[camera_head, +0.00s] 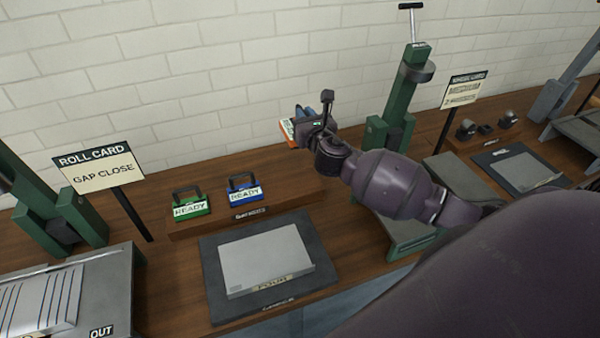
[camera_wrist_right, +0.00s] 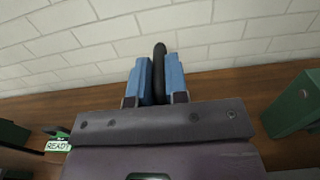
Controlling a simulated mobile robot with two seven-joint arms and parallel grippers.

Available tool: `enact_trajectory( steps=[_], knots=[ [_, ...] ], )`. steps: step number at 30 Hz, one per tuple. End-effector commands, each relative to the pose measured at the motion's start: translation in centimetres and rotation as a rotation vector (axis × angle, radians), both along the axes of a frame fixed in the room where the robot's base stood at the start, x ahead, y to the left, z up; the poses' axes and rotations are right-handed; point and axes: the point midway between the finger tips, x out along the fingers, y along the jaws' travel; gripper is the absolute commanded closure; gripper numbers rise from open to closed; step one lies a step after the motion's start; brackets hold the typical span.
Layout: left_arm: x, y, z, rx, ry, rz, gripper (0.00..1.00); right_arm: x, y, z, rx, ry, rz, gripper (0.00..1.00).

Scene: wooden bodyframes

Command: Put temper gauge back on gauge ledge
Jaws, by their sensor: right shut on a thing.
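My right gripper (camera_head: 306,116) is shut on an orange gauge (camera_head: 287,131), mostly hidden behind the hand. In the right wrist view its black handle (camera_wrist_right: 160,72) stands between the two blue fingers. A green gauge (camera_head: 191,209) and a blue gauge (camera_head: 244,194), both marked READY with dark handles, stand upright on the ledge's left and middle. The ledge's right part is bare. My left gripper is out of view.
A dark mat with a grey plate (camera_head: 268,260) lies in front of the ledge. A green press (camera_head: 398,115) stands right of the gripper. A roll card sign (camera_head: 102,171) reading GAP CLOSE stands at left. A brick wall closes the back.

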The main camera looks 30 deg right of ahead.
Motion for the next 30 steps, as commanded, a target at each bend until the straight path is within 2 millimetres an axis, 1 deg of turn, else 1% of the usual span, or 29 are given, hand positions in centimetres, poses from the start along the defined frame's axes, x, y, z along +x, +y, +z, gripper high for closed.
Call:
enact_trajectory(
  steps=[1, 3, 9, 14, 15, 18, 21, 26, 30],
  knots=[
    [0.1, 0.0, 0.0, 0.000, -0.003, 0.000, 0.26, -0.1, 0.1, -1.3, 0.003, 0.004, -0.002, 1.00],
    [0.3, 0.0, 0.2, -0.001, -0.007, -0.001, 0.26, -0.1, 0.0, -2.9, 0.004, 0.004, -0.003, 1.00],
    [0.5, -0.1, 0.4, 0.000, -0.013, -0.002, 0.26, -0.1, 0.1, -7.0, 0.002, 0.005, 0.000, 1.00],
    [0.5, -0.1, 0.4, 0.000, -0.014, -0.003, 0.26, -0.1, 0.1, -9.7, 0.001, 0.004, 0.000, 1.00],
    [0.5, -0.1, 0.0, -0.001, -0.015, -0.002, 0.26, 0.0, 0.1, -10.6, 0.000, 0.002, -0.001, 1.00],
    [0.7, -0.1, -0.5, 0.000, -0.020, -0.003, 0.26, 0.0, 0.1, -12.4, -0.001, 0.001, 0.001, 1.00],
    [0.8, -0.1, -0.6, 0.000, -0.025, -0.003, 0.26, 0.0, 0.1, -13.4, -0.001, 0.001, 0.001, 1.00],
    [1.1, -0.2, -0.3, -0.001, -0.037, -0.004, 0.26, 0.0, 0.1, -14.2, 0.000, 0.000, 0.001, 1.00],
    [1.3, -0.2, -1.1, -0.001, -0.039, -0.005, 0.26, 0.0, 0.1, -16.2, -0.001, 0.001, 0.001, 1.00]
  ],
)
